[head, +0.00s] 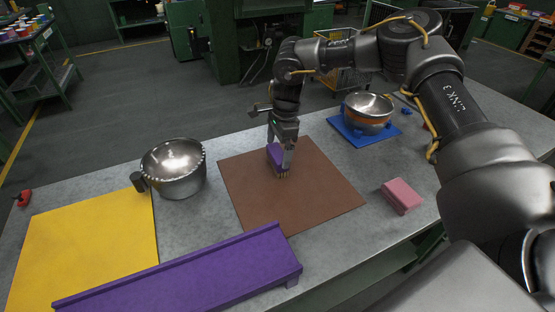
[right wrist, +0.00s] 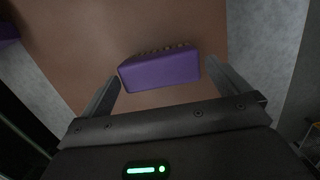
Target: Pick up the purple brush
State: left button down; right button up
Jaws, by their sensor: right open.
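The purple brush (head: 274,155) sits on the brown mat (head: 320,190), with tan bristles at its lower edge. In the right wrist view, the brush (right wrist: 160,71) lies across the opening between my right gripper's two fingers, with bristles along its far side. My right gripper (head: 283,160) points down at the brush and is open, with one finger to each side of it. No firm contact shows, and the gripper hides part of the brush in the head view. My left gripper is not in view.
A steel pot (head: 174,166) stands left of the mat, near a yellow mat (head: 85,250). A purple ramp-like board (head: 185,275) lies in front. A pink block (head: 401,195) lies right. A bowl (head: 367,112) sits on a blue stand (head: 352,138) behind.

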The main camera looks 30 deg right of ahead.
aim_at(278, 152)
jog(key=f, duration=0.3)
jog(key=shift+a+f+p, duration=0.25)
jog(key=shift+f+p, duration=0.1)
jog(key=shift+f, duration=0.4)
jog(key=c, duration=0.7)
jog(key=shift+r, duration=0.15)
jog(key=shift+c, duration=0.2)
